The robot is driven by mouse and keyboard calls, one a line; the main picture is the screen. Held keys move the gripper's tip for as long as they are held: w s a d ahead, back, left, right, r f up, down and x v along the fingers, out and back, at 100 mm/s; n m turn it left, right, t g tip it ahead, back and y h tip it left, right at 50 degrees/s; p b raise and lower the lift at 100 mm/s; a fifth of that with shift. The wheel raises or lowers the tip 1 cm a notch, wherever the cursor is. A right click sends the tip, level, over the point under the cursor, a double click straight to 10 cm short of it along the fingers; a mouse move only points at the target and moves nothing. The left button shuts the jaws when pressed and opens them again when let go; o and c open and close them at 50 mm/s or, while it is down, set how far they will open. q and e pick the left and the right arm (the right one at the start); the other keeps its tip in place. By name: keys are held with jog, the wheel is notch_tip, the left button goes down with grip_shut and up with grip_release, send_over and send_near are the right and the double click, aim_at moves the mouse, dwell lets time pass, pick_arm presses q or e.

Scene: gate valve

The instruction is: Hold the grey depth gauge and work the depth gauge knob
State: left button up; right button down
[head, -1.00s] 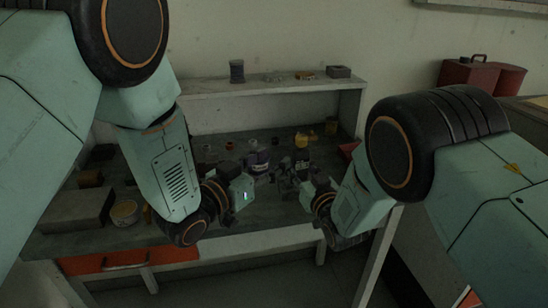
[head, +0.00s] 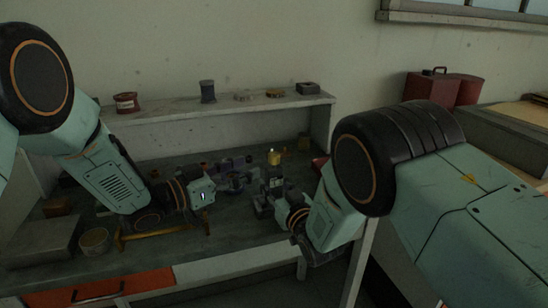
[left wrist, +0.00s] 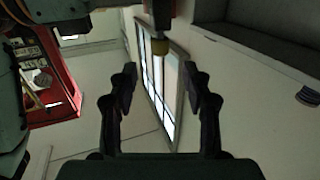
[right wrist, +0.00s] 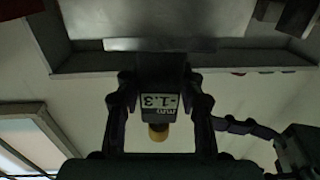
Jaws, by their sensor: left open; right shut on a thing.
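The grey depth gauge (right wrist: 158,85) is between the fingers of my right gripper (right wrist: 160,100), which is shut on it. Its small display reads about -1.3 mm. Its yellow knob (right wrist: 158,132) shows at the gauge's end in the right wrist view. In the head view the gauge (head: 272,184) stands upright above the bench in my right gripper, with the yellow knob (head: 274,158) on top. My left gripper (left wrist: 160,82) is open and empty. The knob (left wrist: 158,46) shows ahead of its fingertips, near the top of the left wrist view, apart from them.
A bench (head: 225,228) lies below both arms. A shelf (head: 225,106) behind holds a red can (head: 126,102), a dark spool (head: 207,92) and small blocks. A yellow-handled hammer (head: 150,233) and a tub (head: 95,241) lie at the left. Red containers (head: 440,88) stand at the right.

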aim_at(274, 154)
pick_arm(q)
jog(key=x, duration=0.9)
jog(key=shift+w+d, duration=0.2)
jog(key=shift+d, duration=0.05)
jog(key=shift+c, duration=0.4)
grip_shut()
